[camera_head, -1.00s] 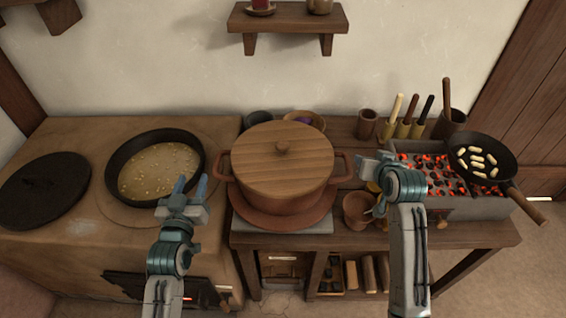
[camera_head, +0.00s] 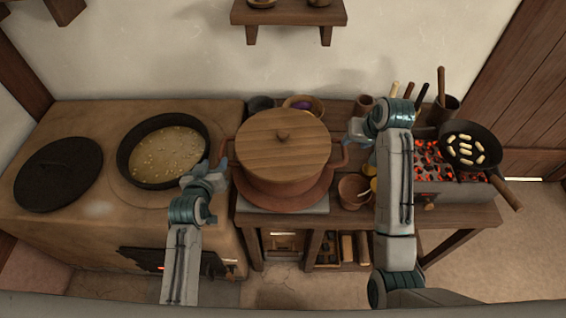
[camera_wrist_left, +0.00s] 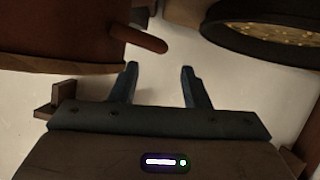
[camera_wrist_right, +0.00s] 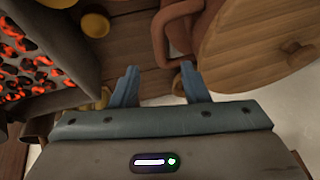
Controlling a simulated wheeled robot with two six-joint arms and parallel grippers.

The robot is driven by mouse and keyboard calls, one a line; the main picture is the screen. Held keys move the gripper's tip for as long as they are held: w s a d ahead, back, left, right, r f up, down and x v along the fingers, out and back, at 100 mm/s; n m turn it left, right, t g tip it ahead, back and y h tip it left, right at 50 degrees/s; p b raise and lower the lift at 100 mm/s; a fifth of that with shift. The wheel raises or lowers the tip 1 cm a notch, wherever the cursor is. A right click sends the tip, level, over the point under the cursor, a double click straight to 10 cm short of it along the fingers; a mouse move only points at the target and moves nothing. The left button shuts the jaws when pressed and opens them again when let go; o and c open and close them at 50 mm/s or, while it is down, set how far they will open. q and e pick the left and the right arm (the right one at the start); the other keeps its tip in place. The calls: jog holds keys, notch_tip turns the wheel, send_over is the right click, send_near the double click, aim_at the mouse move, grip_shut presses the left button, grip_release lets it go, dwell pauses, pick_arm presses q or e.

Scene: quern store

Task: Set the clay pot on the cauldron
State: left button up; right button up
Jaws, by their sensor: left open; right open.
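The clay pot (camera_head: 312,180) is reddish-brown with a flat wooden lid (camera_head: 275,155) and side handles. The likely cauldron is the round dark pan (camera_head: 125,168) of pale broth on the stove at left. My left gripper (camera_head: 214,168) is open beside the pot's left side. In the left wrist view, the handle (camera_wrist_left: 138,38) is just ahead of its fingers (camera_wrist_left: 158,78), apart. My right gripper (camera_head: 350,143) is open by the right side; the right wrist view shows the handle (camera_wrist_right: 178,28) beyond its fingers (camera_wrist_right: 160,78).
A dark round lid (camera_head: 58,172) lies on the stove's left. A grill of glowing coals (camera_head: 428,172) with a frying pan (camera_head: 466,150) stands at right. Small cups (camera_head: 350,192) stand near my right arm. A wall shelf (camera_head: 290,17) hangs above.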

aim_at(221, 151)
pick_arm(q)
jog(key=x, duration=0.9)
jog(key=shift+w+f, duration=0.2)
jog(key=shift+w, duration=0.15)
pick_arm(e)
jog(key=x, duration=0.9)
jog(key=shift+w+f, duration=0.1)
jog(key=shift+f, duration=0.15)
pick_arm(q)
grip_shut()
pick_arm(e)
grip_shut()
pick_arm(q)
jog(key=shift+r, duration=0.2)
pick_arm(e)
jog(key=shift+w+d+r, duration=0.1)
jog(key=shift+r, duration=0.05)
